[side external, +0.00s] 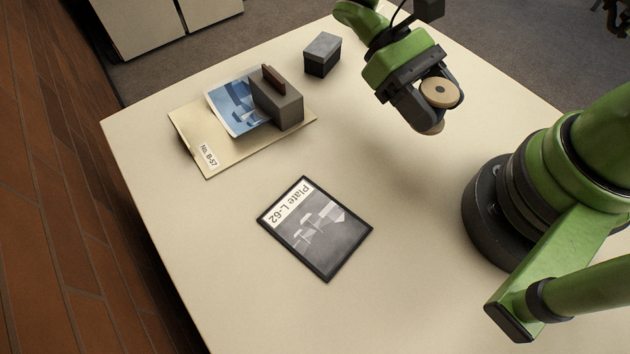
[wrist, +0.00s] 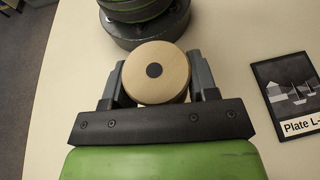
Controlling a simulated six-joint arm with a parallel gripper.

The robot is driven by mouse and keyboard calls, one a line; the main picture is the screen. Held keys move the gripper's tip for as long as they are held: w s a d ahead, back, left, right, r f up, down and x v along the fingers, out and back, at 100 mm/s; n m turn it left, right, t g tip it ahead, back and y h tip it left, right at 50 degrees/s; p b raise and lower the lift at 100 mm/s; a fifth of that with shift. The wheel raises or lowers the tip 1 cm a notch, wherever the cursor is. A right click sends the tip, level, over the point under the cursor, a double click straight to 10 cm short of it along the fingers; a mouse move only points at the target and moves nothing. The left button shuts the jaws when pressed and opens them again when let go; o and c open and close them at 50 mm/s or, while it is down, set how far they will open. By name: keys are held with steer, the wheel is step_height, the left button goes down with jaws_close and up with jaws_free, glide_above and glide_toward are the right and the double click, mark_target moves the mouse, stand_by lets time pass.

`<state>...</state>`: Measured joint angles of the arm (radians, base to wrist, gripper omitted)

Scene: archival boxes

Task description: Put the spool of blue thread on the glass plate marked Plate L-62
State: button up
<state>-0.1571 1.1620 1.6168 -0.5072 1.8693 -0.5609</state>
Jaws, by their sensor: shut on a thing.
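The spool (side external: 440,92) is held in my gripper (side external: 425,108), raised above the table at the upper right of the side view. Its pale wooden end with a dark centre hole shows; the thread is hidden, so I cannot tell its colour. In the wrist view, the spool (wrist: 156,72) sits between the two fingers of my gripper (wrist: 158,82). The glass plate marked Plate L-62 (side external: 318,228) lies flat on the table, dark with a pale picture and a white label. It also shows at the right edge of the wrist view (wrist: 290,92), apart from the spool.
A cream folder labelled No. B-57 (side external: 191,143) lies at the back left, with a blue print (side external: 232,106) and a grey block with a brown handle (side external: 287,108) on it. A small dark box (side external: 322,55) stands behind. The table (side external: 400,280) around the plate is clear.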

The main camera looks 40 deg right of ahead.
mark_target(314, 224)
steer(key=a+r+m+t+y, duration=0.2)
steer(key=a+m+y, duration=0.3)
steer(key=a, duration=0.5)
steer(key=a+r+m+t+y, duration=0.15)
steer(key=a+m+y, duration=0.3)
steer(key=a, duration=0.45)
steer(key=shift+t+y, duration=0.35)
steer(key=shift+y, duration=0.1)
steer(key=f, duration=0.7)
steer(key=a+f, duration=0.1)
steer(key=f, duration=0.2)
steer(key=shift+s+f, duration=0.1)
steer(key=shift+f, duration=0.1)
steer(key=o, duration=0.9)
steer(key=shift+f, duration=0.1)
